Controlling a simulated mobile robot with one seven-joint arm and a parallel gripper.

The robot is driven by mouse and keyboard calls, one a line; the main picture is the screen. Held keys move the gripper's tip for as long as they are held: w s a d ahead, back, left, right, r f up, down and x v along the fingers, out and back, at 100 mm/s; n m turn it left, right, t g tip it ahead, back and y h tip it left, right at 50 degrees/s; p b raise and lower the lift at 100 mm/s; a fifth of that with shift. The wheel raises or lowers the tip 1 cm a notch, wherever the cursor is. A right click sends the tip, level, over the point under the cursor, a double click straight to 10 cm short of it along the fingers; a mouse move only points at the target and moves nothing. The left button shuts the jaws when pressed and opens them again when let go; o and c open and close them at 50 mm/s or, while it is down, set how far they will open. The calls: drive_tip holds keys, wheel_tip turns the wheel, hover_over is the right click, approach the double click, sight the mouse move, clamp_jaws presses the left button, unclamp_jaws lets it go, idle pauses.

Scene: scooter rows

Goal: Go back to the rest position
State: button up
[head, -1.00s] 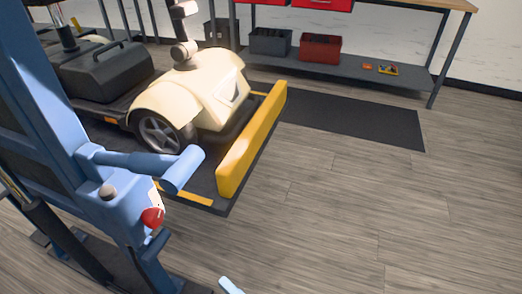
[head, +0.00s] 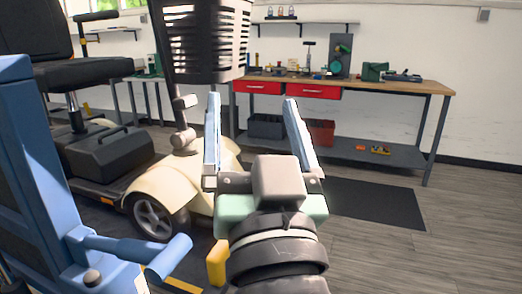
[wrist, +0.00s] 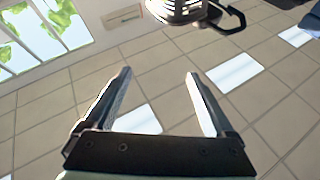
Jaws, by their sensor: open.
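My gripper (head: 252,135) is in the middle of the head view, raised, with its two fingers spread and pointing up. It is open and nothing is between the fingers. In the wrist view the open fingers (wrist: 160,90) point toward a tiled ceiling (wrist: 60,120) with bright light panels.
A cream scooter (head: 165,190) with a dark basket (head: 205,45) stands left, behind my gripper. A blue frame (head: 35,170) is at the near left. A workbench (head: 410,84) with red drawers stands at the back. A dark mat (head: 380,200) lies before it; the right floor is clear.

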drive_tip(key=s+r+t+h, duration=0.35)
drive_tip(key=s+r, duration=0.45)
drive_tip(key=r, duration=0.3)
wheel_tip(320, 180, up, 28)
drive_tip(key=p, duration=2.8)
drive_tip(key=shift+w+d+t, duration=0.15)
drive_tip(key=shift+d+t, duration=0.2)
drive_tip(key=shift+r, duration=0.1)
